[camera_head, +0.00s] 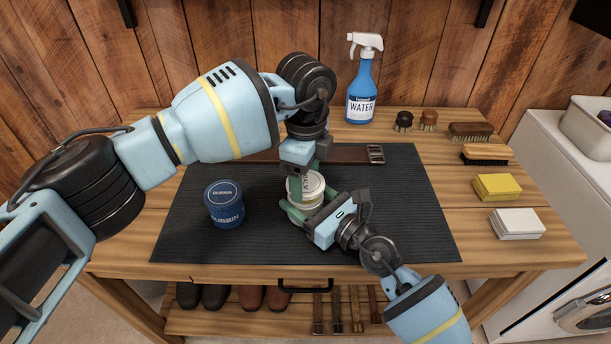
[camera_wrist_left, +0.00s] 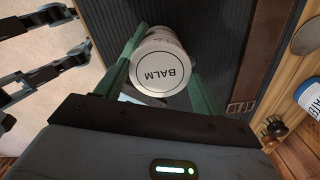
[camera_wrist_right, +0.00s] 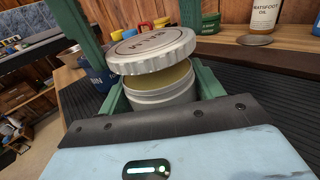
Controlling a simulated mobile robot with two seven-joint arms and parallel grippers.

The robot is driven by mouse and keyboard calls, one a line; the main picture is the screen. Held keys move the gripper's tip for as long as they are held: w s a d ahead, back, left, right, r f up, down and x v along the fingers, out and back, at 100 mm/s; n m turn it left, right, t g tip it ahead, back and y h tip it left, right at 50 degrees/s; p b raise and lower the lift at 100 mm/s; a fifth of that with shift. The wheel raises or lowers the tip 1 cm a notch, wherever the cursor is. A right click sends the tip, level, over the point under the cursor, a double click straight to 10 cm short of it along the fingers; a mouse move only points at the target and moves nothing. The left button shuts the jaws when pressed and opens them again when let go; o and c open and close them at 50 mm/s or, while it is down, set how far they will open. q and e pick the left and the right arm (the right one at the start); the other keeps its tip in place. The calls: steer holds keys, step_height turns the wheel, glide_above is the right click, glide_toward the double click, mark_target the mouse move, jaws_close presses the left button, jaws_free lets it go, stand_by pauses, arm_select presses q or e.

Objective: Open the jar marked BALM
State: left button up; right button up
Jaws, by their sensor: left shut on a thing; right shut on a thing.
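The BALM jar (camera_head: 304,205) stands on the dark mat (camera_head: 400,215) near the bench's middle. Its pale round lid (camera_wrist_left: 162,72), marked BALM, is between my left gripper's green fingers. The lid (camera_wrist_right: 152,48) is raised and tilted over the jar (camera_wrist_right: 165,100), and yellowish contents show in the mouth through the gap. My left gripper (camera_head: 304,182) comes from above and is shut on the lid. My right gripper (camera_head: 294,212) comes from the front and is shut on the jar body. Arms and fingers partly hide the jar in the head view.
A blue DUBBIN tin (camera_head: 225,206) stands left of the jar. A leather strap (camera_head: 345,154) lies behind. A blue WATER spray bottle (camera_head: 361,85) stands at the back. Brushes (camera_head: 471,131), yellow sponges (camera_head: 497,186) and a white block (camera_head: 515,223) are at the right.

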mark_target(306, 182)
stand_by(0.3)
arm_select(q)
steer(key=shift+r, duration=2.05)
arm_select(e)
steer(key=o, duration=2)
steer(key=shift+c, duration=0.2)
steer(key=v, duration=1)
steer(key=shift+s+d, duration=0.2)
arm_select(q)
steer(key=shift+f, duration=0.15)
arm_select(e)
steer(key=shift+s+d, duration=0.5)
